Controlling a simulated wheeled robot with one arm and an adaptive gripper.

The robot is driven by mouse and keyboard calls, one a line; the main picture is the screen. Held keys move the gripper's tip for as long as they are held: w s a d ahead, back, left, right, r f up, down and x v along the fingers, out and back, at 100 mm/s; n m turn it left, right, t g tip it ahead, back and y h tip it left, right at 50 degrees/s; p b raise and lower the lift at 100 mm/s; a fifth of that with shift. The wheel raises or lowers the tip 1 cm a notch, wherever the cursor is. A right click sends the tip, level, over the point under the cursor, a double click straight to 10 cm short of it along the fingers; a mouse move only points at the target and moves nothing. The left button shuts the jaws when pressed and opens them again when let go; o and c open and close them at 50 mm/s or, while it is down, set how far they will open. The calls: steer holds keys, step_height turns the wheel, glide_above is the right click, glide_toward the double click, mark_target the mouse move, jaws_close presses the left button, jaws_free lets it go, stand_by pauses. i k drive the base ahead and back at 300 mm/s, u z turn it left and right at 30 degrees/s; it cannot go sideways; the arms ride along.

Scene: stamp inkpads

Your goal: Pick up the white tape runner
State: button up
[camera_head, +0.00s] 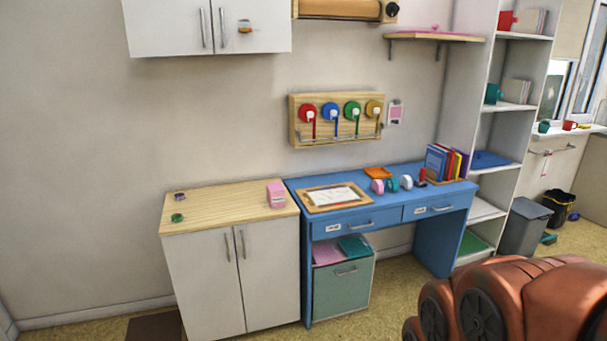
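A small white rounded object (405,182), which looks like the white tape runner, stands on the blue desk (350,222) toward its back right. A teal one (391,185) and a pink one (377,187) of similar shape stand in a row just to its left. A small red item (422,177) stands close on its right. The white object is small in the picture, so its details cannot be made out. My gripper is not in view.
A framed white sheet (334,196) lies on the desk's left part. An orange tray (377,172) lies behind the row, and upright books (446,163) stand at the right. A wooden-topped cabinet (222,206) adjoins the desk's left. A tall shelf (468,85) stands right.

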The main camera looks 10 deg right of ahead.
mark_target(405, 181)
steer(key=i, duration=1.95)
steer(key=z, duration=1.45)
steer(key=i, duration=1.35)
steer(key=u, duration=1.9)
